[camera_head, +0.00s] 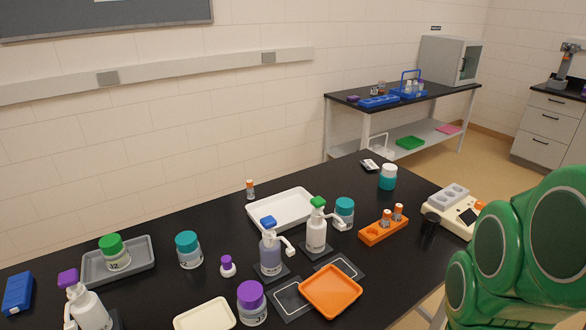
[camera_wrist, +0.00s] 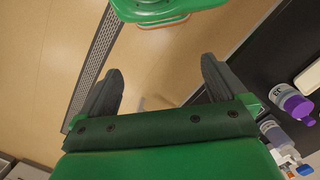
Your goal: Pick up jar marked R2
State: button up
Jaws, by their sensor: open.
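Several jars stand on the black bench, and I cannot read R2 on any of them. A green-lidded jar (camera_head: 115,254) sits in a grey tray, with a mark too small to read surely. My gripper (camera_wrist: 158,88) is open and empty in the wrist view, over the floor beside the bench. A marked purple-lidded jar (camera_wrist: 294,103) shows at the right there.
My green arm fills the lower right.

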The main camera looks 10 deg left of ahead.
notch_tip(320, 180, up, 4)
jog(key=w+a+n+t, duration=0.1)
jog(key=w+a+t, duration=0.15)
jog(key=w, duration=0.55)
jog(key=w+a+n+t, duration=0.2)
jog(key=w+a, duration=0.2)
jog(key=w, duration=0.5)
jog(key=w+a+f+n+t+y, duration=0.1)
jog(key=w+a+n+t+y, duration=0.15)
jog(key=w+a, duration=0.9)
jog(key=r+n+t+y, duration=0.1)
jog(key=n+t+y, duration=0.1)
jog(key=n+y, duration=0.55)
send_over(191, 249)
jog(key=s+d, duration=0.2)
jog(key=d, duration=0.2)
jog(key=m+y, duration=0.1)
jog(key=m, duration=0.1)
jog(key=f, duration=1.8)
jog(key=shift+s+a+f, duration=0.1)
jog(key=shift+a+f, duration=0.1)
jog(key=shift+a, duration=0.05)
jog(key=shift+x, duration=1.35)
jog(key=shift+w+a+f, duration=0.45)
jog(key=shift+a+f, duration=0.15)
jog(key=shift+f, duration=0.1)
jog(key=shift+x, duration=1.6)
jog(key=shift+f, duration=0.1)
